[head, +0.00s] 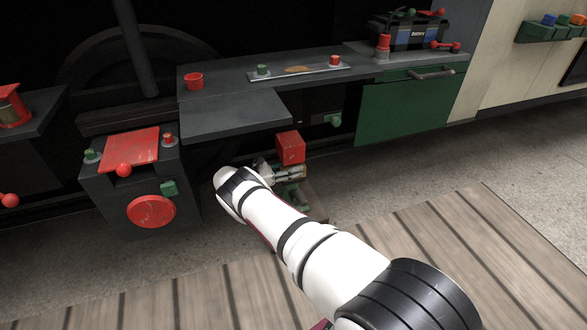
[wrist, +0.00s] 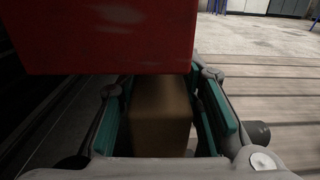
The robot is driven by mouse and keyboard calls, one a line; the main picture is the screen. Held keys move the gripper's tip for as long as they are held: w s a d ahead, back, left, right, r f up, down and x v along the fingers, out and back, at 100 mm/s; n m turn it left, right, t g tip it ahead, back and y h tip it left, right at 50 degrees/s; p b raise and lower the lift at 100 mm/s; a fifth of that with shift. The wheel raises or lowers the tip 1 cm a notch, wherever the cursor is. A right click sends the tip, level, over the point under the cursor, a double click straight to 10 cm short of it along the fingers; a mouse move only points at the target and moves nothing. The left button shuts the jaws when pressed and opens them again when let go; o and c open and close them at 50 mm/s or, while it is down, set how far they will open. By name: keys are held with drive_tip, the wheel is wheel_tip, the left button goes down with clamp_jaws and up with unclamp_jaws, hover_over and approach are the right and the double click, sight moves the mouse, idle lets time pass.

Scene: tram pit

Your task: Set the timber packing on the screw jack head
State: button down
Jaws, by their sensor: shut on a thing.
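The timber packing, a plain brown block (wrist: 160,115), sits between the teal-lined fingers of my gripper (wrist: 163,122) in the wrist view. My gripper is shut on it. In the head view my gripper (head: 290,173) is low in front of the dark undercarriage, just under a red block (head: 290,147). The red block also fills the upper left of the wrist view (wrist: 105,35), above and beyond the timber. A green part (head: 296,193) below my gripper may be the screw jack; my arm covers much of it. Its head and any contact with the timber are hidden.
A grey shelf (head: 235,114) overhangs left of the red block. A dark box with a red round disc (head: 151,211) stands at left. A green panel (head: 412,108) hangs at right. Plank flooring (head: 470,240) in front is clear.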

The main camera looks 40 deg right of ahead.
drive_tip(key=shift+f, duration=0.1)
drive_tip(key=c, duration=1.1)
unclamp_jaws()
drive_tip(key=shift+o, duration=0.2)
